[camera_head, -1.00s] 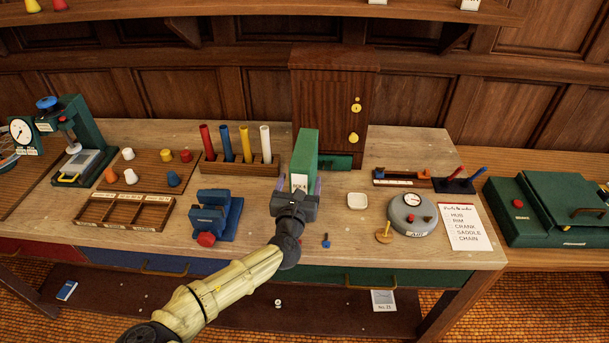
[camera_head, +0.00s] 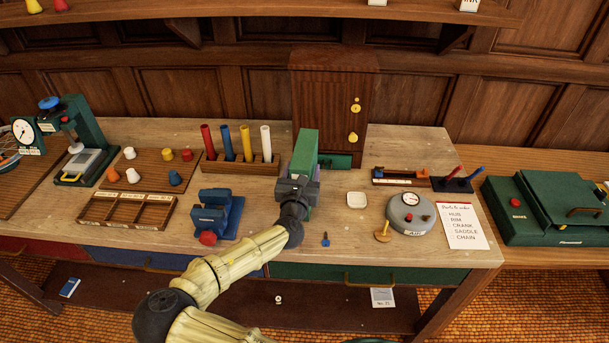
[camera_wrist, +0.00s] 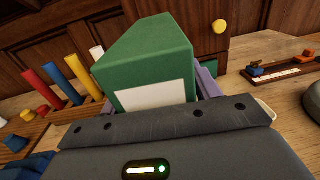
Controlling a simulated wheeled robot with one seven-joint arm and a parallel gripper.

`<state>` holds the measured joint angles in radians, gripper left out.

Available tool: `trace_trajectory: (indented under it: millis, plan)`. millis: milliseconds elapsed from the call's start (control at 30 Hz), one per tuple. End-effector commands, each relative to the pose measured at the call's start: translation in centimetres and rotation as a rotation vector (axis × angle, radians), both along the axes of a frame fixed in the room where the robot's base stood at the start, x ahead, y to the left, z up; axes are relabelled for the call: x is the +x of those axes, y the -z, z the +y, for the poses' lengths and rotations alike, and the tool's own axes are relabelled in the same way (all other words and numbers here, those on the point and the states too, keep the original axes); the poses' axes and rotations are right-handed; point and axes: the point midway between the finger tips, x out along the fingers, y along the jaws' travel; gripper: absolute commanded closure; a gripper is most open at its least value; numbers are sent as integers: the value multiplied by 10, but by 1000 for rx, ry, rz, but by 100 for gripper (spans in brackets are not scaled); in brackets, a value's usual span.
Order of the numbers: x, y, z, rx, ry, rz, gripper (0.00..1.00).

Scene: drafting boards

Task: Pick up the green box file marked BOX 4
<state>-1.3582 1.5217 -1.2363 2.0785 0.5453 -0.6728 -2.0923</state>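The green box file (camera_head: 306,150) stands upright on the workbench in front of a brown wooden cabinet. In the wrist view the box file (camera_wrist: 150,58) fills the middle, with a blank-looking part of its white label (camera_wrist: 150,96) showing above my gripper's dark body. My gripper (camera_head: 303,178) is at the near end of the box file, with its purple fingers on either side. The right finger (camera_wrist: 208,80) shows beside the box; the left one is mostly hidden. The fingers look open around it, though contact is hard to judge. The lettering is hidden now.
A blue vise-like block (camera_head: 217,214) stands left of my gripper, and a rack with coloured tubes (camera_head: 240,166) behind it. The brown cabinet (camera_head: 332,105) is close behind the box file. A small white dish (camera_head: 357,199) and a grey round gauge (camera_head: 411,214) lie to the right.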

Motion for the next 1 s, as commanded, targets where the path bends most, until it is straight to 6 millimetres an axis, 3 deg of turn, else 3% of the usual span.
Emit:
trace_trajectory:
  millis: [33, 300, 733, 1000]
  plan:
    - [0, 0, 0, 0, 0, 0, 48]
    - [0, 0, 0, 0, 0, 0, 100]
    - [0, -6, 0, 1, -1, -5, 100]
    - [0, -41, 0, 5, -1, -7, 100]
